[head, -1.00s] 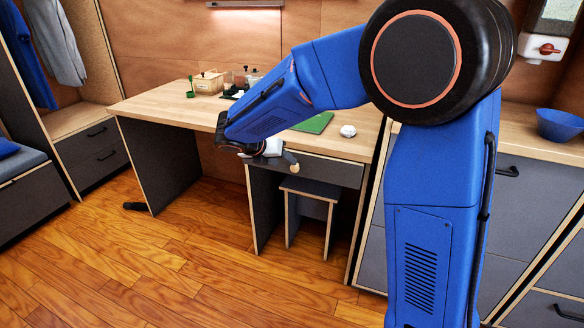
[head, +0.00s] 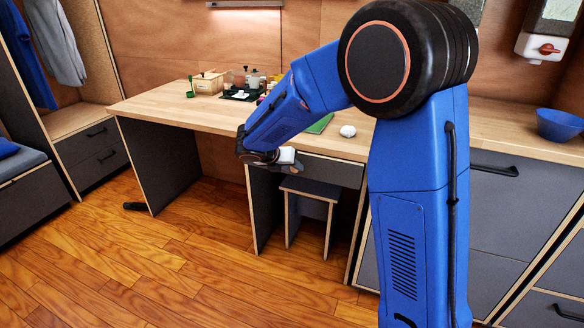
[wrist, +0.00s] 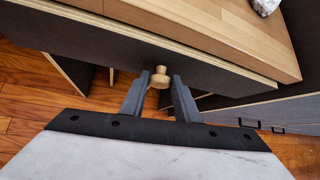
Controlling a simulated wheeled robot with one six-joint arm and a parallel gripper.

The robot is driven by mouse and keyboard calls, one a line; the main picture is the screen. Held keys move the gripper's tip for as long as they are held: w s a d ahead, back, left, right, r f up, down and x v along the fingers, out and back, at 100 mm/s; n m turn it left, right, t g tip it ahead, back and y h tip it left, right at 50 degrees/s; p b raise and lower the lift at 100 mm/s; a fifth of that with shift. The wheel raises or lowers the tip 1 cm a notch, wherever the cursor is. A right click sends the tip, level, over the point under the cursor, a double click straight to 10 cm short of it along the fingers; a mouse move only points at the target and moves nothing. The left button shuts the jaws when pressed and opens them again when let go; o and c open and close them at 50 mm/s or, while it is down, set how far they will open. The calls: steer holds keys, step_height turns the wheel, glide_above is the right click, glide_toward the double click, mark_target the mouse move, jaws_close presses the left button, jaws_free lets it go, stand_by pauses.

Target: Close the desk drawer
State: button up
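The desk drawer has a dark grey front (head: 332,171) under the right part of the wooden desktop. In the wrist view the drawer front (wrist: 110,40) runs diagonally, with a pale top edge. A dark strip shows between that edge and the desktop, so the drawer looks slightly out; how far is hard to tell. A round wooden knob (wrist: 160,78) sticks out from the front. My gripper (wrist: 160,80) has its two grey fingers apart, one on each side of the knob, with small gaps beside it. In the head view my gripper (head: 288,160) is at the drawer's left part.
A small dark stool (head: 310,205) stands under the drawer. The desktop (head: 165,105) holds a wooden box, jars and a white lump (head: 348,131). Grey cabinets with a blue bowl (head: 559,124) are at the right.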

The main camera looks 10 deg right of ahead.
jaws_close()
steer(key=w+d, duration=0.2)
steer(key=w, duration=0.1)
steer(key=shift+w+d, duration=0.2)
steer(key=shift+d, duration=0.05)
steer(key=shift+w, duration=0.15)
steer(key=o, duration=0.5)
jaws_free()
steer(key=shift+w+d, duration=0.1)
steer(key=shift+d, duration=0.05)
steer(key=shift+o, duration=0.2)
steer(key=v, duration=1.7)
steer(key=shift+r, duration=0.2)
